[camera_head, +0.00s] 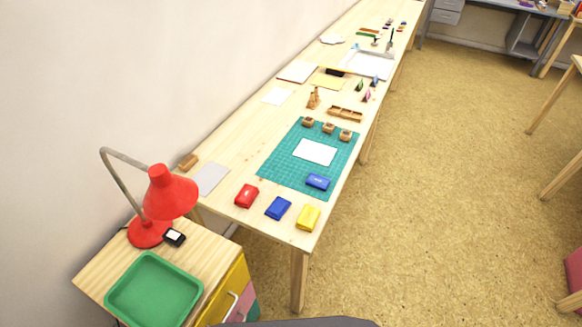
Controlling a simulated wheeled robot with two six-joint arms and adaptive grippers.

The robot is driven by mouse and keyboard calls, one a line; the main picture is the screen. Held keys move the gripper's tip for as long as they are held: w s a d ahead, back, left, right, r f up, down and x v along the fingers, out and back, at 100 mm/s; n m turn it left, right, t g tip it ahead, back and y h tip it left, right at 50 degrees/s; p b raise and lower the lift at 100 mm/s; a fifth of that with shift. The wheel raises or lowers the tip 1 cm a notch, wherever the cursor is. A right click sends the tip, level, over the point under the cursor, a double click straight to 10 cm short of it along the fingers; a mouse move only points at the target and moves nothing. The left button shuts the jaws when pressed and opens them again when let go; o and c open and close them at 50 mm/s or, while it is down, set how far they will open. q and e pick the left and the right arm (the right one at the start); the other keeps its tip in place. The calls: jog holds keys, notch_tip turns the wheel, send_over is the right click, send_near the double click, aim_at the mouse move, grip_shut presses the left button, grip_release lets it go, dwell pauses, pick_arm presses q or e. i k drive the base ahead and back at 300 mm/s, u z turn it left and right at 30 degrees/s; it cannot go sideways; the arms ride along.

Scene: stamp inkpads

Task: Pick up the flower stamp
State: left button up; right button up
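Three small wooden stamps stand in a row along the far edge of the green cutting mat (275,165): a left stamp (308,121), a middle stamp (328,127) and a right stamp (345,134). They are too small for me to tell which one is the flower stamp. A white sheet of paper (315,151) lies on the mat. Neither of my grippers is in view.
A blue item (318,181) lies on the mat's near right part. A red inkpad (246,195), blue inkpad (278,208) and yellow inkpad (308,217) line the table's near end. A wooden tray (345,113) lies beyond the stamps. A red lamp (171,193) stands left. Open floor lies right.

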aim_at(308, 122)
jog(key=z, duration=1.95)
jog(key=i, duration=2.2)
jog(key=u, duration=4)
